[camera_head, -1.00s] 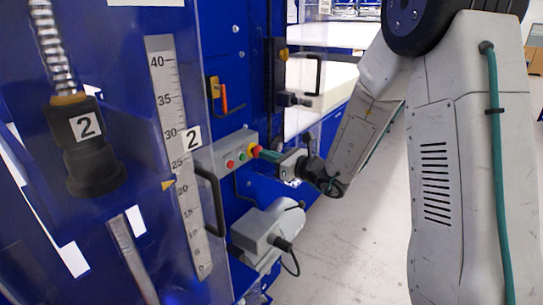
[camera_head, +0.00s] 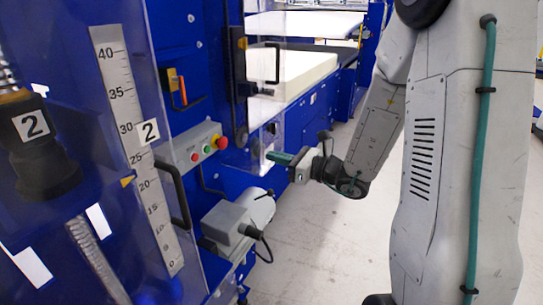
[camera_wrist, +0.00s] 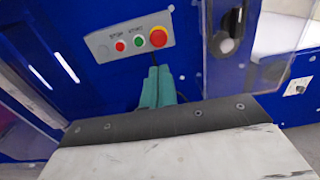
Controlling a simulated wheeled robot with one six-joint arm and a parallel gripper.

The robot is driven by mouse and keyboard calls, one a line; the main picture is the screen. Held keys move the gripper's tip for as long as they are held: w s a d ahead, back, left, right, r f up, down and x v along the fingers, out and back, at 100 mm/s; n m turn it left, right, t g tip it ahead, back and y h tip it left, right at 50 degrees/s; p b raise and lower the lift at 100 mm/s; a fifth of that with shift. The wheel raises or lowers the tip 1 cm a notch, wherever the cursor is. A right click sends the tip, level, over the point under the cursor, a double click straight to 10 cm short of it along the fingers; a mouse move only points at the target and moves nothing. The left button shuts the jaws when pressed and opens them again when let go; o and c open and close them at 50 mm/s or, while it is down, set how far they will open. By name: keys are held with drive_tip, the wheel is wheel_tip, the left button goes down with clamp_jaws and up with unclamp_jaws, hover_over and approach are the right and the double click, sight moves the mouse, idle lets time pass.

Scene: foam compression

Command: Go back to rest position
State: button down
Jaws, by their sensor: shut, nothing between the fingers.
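My gripper (camera_head: 281,158) has teal fingers that are shut with nothing between them. In the head view it is in the open air to the right of the grey button box (camera_head: 190,150), apart from it, pointing left toward the blue machine. In the wrist view the gripper (camera_wrist: 158,82) points at the same box (camera_wrist: 112,46), which carries a red button, a green button and a larger red knob on a yellow ring (camera_wrist: 159,37). The knob also shows in the head view (camera_head: 222,142).
A grey motor (camera_head: 238,222) with a cable sticks out below the gripper. A clear door with a black handle (camera_head: 172,192) and a ruler scale (camera_head: 135,140) stands at left. White foam blocks (camera_head: 305,73) lie behind. The light floor (camera_head: 320,250) at right is clear.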

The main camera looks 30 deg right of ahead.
idle(0.4)
drive_tip(key=s+a+n+g+y, duration=0.1)
drive_tip(key=s+a+n+g, duration=0.4)
drive_tip(key=s+n+g, duration=0.25)
drive_tip(key=s+a+n+g, duration=0.5)
drive_tip(key=s+n+g, duration=0.1)
drive_tip(key=s+n, duration=0.25)
drive_tip(key=s+d+r+n+h, duration=0.3)
drive_tip(key=s+n+h, duration=0.2)
drive_tip(key=s+n, duration=0.1)
drive_tip(key=s+d+r+n+h, duration=0.3)
drive_tip(key=s+n+h, duration=0.3)
drive_tip(key=s, duration=0.1)
drive_tip(key=shift+r+n+h, duration=0.3)
drive_tip(key=shift+n, duration=0.1)
drive_tip(key=shift+a, duration=0.1)
